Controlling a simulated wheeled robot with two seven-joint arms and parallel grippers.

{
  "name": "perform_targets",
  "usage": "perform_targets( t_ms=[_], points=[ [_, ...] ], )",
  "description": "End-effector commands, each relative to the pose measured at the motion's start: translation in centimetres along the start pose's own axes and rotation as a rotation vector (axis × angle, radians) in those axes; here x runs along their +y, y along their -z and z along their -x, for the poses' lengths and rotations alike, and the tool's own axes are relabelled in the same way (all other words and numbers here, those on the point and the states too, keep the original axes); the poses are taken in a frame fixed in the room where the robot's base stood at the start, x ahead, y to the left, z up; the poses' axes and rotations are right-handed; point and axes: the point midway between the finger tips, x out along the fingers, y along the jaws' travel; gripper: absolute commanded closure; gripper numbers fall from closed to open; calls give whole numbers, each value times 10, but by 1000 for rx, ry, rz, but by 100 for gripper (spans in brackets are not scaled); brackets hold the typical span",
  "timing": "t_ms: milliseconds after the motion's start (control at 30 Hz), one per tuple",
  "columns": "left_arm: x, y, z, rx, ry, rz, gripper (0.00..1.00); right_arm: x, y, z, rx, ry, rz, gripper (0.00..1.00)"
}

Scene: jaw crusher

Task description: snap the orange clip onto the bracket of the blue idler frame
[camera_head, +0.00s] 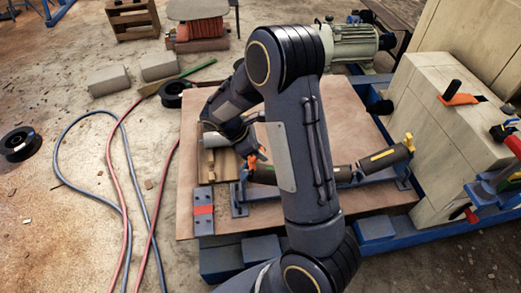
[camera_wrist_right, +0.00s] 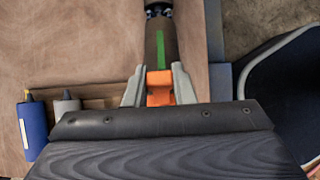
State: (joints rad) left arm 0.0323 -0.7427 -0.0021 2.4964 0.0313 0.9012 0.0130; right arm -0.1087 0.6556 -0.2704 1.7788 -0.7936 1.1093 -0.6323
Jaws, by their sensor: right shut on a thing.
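My right gripper (camera_head: 254,157) is low over the wooden table, at the left end of the blue idler frame (camera_head: 239,202). In the right wrist view its two grey fingers (camera_wrist_right: 159,86) are shut on the orange clip (camera_wrist_right: 160,92), one on each side. Just beyond the clip is a dark roller with a green stripe (camera_wrist_right: 160,45), in line with it. I cannot tell whether the clip touches the roller or the bracket. The bracket is not clearly visible; my arm hides the middle of the frame. My left gripper is not in view.
A wooden tray (camera_head: 226,167) with a pale cylinder stands left of the gripper. The cream machine body (camera_head: 430,130) rises at right, and a motor (camera_head: 350,45) stands behind. Hoses (camera_head: 125,170) lie on the floor.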

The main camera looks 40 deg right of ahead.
Motion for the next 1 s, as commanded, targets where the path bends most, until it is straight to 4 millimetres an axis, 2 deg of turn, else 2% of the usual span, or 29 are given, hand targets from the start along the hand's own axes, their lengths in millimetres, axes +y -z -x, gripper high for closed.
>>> perform_targets(
  t_ms=[1000],
  points=[
    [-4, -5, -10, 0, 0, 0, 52, 0, 23, -13, 1, -1, 1, 100]
  ],
)
